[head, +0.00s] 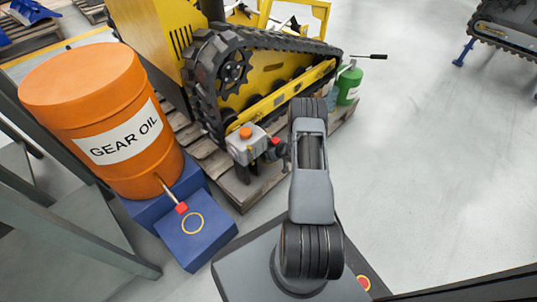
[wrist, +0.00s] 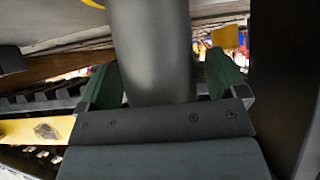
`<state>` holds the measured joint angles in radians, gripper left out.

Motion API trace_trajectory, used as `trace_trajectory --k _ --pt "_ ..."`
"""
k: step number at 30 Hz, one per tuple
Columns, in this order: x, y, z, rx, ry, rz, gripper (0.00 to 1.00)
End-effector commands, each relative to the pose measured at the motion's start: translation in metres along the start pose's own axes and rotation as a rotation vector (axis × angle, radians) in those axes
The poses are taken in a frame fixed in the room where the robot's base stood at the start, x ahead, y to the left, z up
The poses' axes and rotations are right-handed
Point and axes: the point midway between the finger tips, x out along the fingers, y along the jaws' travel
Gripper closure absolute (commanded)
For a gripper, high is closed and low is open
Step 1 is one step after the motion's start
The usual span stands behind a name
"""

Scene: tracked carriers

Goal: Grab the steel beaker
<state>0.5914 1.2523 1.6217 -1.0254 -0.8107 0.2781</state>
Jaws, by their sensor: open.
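In the wrist view, my gripper (wrist: 161,62) is open, with one green finger on each side of a plain dark grey cylinder. This cylinder looks like the steel beaker (wrist: 150,45). It stands between the fingers and runs out of the top of the picture, so its far end is not seen. Narrow gaps seem to show between it and the fingers; I cannot tell whether either finger touches it.
A yellow tracked carrier (head: 265,75) stands on a wooden pallet (head: 240,190) beyond my arm. An orange gear oil drum (head: 105,115) with a red-handled tap sits at left above a blue stand (head: 195,225).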

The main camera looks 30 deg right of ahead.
Motion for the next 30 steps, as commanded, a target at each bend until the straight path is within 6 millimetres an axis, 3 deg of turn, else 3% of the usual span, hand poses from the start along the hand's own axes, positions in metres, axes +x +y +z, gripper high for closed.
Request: trace_trajectory --k 2,21,30 --pt "-0.0003 0.0001 -0.0002 0.000 0.000 0.000 0.12" --pt "-0.0005 0.0004 -0.0007 -0.001 0.001 0.000 0.73" --pt "-0.0015 0.0004 -0.0022 -0.001 0.001 0.000 0.73"
